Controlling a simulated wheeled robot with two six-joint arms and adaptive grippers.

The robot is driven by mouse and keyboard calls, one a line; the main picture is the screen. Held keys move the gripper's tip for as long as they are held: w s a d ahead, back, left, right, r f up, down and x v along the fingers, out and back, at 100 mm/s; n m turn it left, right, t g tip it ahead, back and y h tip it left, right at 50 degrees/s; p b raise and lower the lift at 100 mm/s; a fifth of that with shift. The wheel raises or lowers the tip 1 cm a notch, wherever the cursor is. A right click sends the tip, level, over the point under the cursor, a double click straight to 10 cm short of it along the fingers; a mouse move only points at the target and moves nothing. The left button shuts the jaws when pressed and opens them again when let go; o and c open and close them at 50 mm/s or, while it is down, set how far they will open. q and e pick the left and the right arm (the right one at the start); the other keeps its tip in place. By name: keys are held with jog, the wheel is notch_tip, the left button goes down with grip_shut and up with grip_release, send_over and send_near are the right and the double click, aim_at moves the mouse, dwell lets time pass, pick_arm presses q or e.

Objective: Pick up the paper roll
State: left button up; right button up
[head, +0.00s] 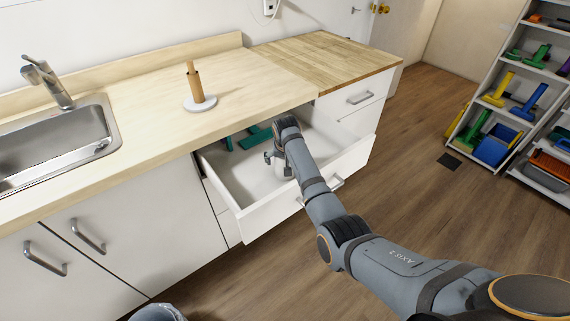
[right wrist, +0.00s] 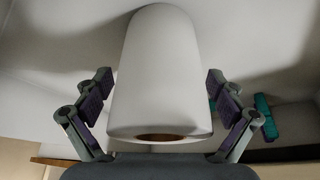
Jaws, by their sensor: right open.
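In the right wrist view, a white paper roll (right wrist: 155,75) with a brown core end lies in the white drawer. It sits between the spread fingers of my right gripper (right wrist: 159,78), which is open, with visible gaps on both sides. In the head view, my right gripper (head: 274,158) reaches down into the open drawer (head: 238,178). The roll is hard to make out there, being largely hidden by the arm and gripper. My left gripper is in neither view.
A teal tool (head: 258,137) lies in the drawer and also shows in the right wrist view (right wrist: 265,117). A holder with a wooden post (head: 192,85) stands on the counter (head: 150,110). A sink (head: 55,145) is at left and shelves (head: 500,100) at right. Open floor lies between.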

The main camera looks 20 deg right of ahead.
jog(key=shift+c, duration=0.7)
jog(key=c, duration=1.1)
notch_tip(320, 180, up, 10)
